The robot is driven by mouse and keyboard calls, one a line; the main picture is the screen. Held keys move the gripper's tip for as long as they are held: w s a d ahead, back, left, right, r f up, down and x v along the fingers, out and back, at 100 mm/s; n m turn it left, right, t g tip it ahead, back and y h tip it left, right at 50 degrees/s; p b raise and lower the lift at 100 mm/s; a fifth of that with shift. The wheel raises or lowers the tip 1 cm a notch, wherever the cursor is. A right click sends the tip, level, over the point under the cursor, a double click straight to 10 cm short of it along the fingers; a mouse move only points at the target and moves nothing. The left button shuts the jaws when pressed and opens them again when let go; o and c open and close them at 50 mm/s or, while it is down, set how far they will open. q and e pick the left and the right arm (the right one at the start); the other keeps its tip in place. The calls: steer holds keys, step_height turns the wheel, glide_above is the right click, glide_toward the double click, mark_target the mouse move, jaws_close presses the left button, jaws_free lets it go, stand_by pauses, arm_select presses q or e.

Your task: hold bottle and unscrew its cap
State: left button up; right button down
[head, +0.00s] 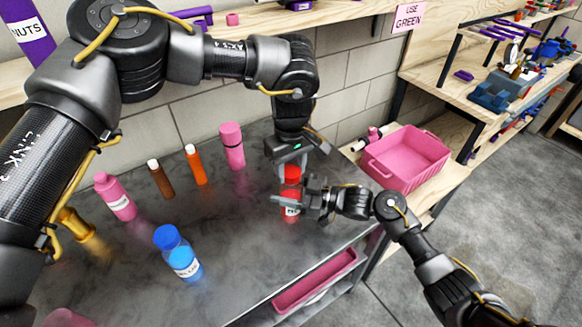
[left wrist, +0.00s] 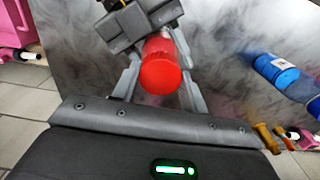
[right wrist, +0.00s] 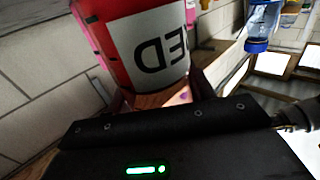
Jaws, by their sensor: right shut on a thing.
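The red bottle (head: 290,211) stands upright near the table's right end, a white label on its side. My right gripper (head: 304,203) is shut on its body from the right. In the right wrist view the red bottle (right wrist: 115,30) fills the space before the jaws, its label reading RED upside down. The red cap (head: 291,173) is on top of the bottle. My left gripper (head: 290,166) points down over the cap, fingers apart. In the left wrist view the red cap (left wrist: 163,70) lies between the open fingers, with gaps visible beside it.
A blue bottle (head: 181,255) stands at the front left. Pink, brown and orange bottles stand farther back on the dark table (head: 225,225). A pink bin (head: 408,157) sits to the right. A block wall is behind.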

arm_select(q)
steer(key=shift+c, duration=1.2)
steer(key=n, duration=0.4)
steer(key=shift+c, duration=0.2)
steer(key=n, duration=1.3)
steer(key=shift+n, duration=0.4)
steer(key=n, duration=0.5)
steer(key=shift+r, duration=0.1)
steer(key=n, duration=0.7)
steer(key=shift+s, duration=0.1)
steer(key=n, duration=0.7)
steer(key=shift+d+n, duration=0.1)
steer(key=shift+n, duration=0.3)
steer(key=n, duration=0.4)
steer(key=shift+n, duration=0.4)
steer(key=n, duration=1.1)
steer(key=shift+r+n, duration=0.1)
steer(key=shift+n, duration=0.2)
